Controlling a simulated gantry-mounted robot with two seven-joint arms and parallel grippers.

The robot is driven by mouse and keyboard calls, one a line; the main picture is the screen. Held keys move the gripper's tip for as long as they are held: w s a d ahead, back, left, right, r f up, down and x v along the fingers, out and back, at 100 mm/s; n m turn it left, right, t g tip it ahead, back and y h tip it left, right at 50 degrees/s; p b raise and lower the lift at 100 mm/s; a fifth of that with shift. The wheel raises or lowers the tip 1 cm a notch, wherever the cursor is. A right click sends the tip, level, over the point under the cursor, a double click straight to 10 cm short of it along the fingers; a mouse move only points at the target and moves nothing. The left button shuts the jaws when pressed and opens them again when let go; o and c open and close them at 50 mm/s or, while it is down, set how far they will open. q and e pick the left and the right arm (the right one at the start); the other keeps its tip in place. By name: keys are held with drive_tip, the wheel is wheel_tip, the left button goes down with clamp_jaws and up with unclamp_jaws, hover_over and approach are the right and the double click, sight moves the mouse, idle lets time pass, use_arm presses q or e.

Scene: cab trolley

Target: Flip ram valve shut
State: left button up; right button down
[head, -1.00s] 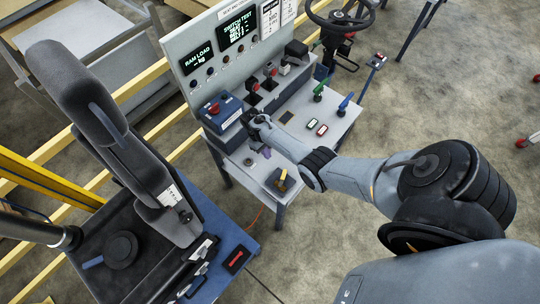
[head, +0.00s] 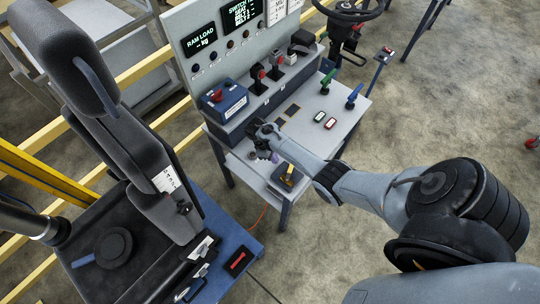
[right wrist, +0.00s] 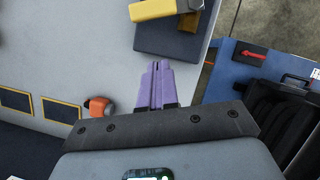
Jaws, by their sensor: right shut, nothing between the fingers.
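A yellow lever (head: 289,172) sits on a dark block (head: 284,182) at the front corner of the grey console; it looks like the ram valve. In the right wrist view the yellow lever (right wrist: 165,9) lies across the dark blue block (right wrist: 168,40) at the top edge, partly cut off. My right gripper (head: 272,157) is over the console top, just behind the lever. Its purple fingers (right wrist: 155,78) are shut together with nothing between them, pointing toward the block and apart from the lever in that view. My left gripper is not in view.
A blue box with a red button (head: 222,102), joystick levers (head: 258,75), and green (head: 328,80) and blue (head: 354,95) levers stand on the console. An orange knob (right wrist: 99,106) is left of my fingers. A black seat (head: 125,135) stands left of the console.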

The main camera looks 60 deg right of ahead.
sight(290, 171)
drive_tip(key=s+p, duration=0.2)
drive_tip(key=s, duration=0.1)
drive_tip(key=shift+d+f, duration=0.2)
drive_tip(key=shift+d, duration=0.2)
drive_tip(key=shift+s+d+f, duration=0.15)
drive_tip(key=shift+s, duration=0.45)
drive_tip(key=m+p, duration=0.1)
drive_tip(key=s+d+m+y+p, duration=0.1)
drive_tip(key=shift+r+m+p, duration=0.3)
drive_tip(key=shift+p, duration=0.05)
drive_tip(key=shift+s+d+m+y+p, duration=0.15)
drive_tip(key=shift+s+m+y+p, duration=0.15)
drive_tip(key=shift+m, duration=0.3)
drive_tip(key=shift+s+d+f+m, duration=0.15)
drive_tip(key=shift+f+m, duration=0.1)
drive_tip(key=shift+m, duration=0.25)
